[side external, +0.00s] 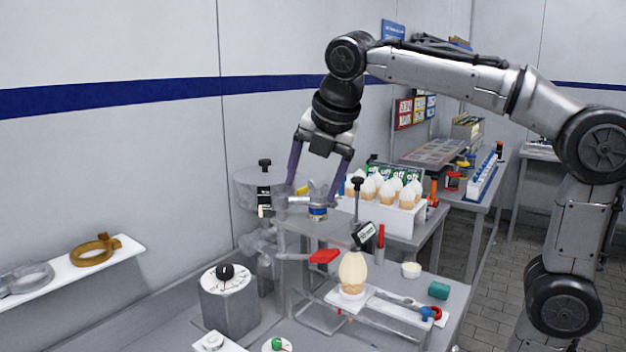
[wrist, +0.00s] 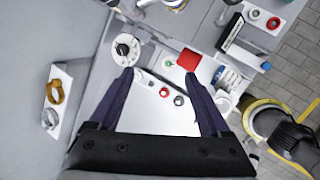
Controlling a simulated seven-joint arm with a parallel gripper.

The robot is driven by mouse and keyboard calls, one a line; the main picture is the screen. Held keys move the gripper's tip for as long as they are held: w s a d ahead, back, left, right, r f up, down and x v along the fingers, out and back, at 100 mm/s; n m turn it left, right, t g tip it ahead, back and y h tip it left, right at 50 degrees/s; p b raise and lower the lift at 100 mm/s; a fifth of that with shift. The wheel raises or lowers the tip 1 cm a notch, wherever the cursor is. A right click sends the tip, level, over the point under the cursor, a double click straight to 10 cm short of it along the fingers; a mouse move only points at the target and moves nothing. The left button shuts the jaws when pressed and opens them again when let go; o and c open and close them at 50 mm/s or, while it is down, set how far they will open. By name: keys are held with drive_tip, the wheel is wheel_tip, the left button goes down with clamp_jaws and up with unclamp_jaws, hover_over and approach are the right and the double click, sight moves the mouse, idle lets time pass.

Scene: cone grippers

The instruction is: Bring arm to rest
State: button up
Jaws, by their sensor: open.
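My gripper (side external: 314,205) is open and empty, pointing down, with two purple fingers spread apart. In the side view its fingertips overlap the metal machine parts in the picture; I cannot tell the gap, but no touch is clear. In the wrist view my gripper (wrist: 159,76) has a white panel (wrist: 158,115) with small round knobs between and below its fingers. My arm is raised and bent, reaching from the right over the work.
An upright cone (side external: 353,274) stands on a white holder. Several filled cones sit in a white box (side external: 390,221) behind. A red handle (side external: 324,256), a dial post (side external: 228,296) and a wall shelf with a brown ring clamp (side external: 95,249) surround it. The air above is clear.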

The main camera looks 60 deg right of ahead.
idle(0.3)
drive_tip(key=s+d+f+m, duration=0.1)
drive_tip(key=s+f+m, duration=0.25)
drive_tip(key=s, duration=0.75)
drive_tip(key=s+a+f+m+y, duration=0.1)
drive_tip(key=s+f+m, duration=0.3)
drive_tip(key=f+m, duration=0.3)
drive_tip(key=s+a+f+m+y, duration=0.1)
drive_tip(key=s+f+m, duration=0.3)
drive_tip(key=f+m, duration=0.4)
drive_tip(key=m, duration=0.3)
drive_tip(key=shift+s+t, duration=0.4)
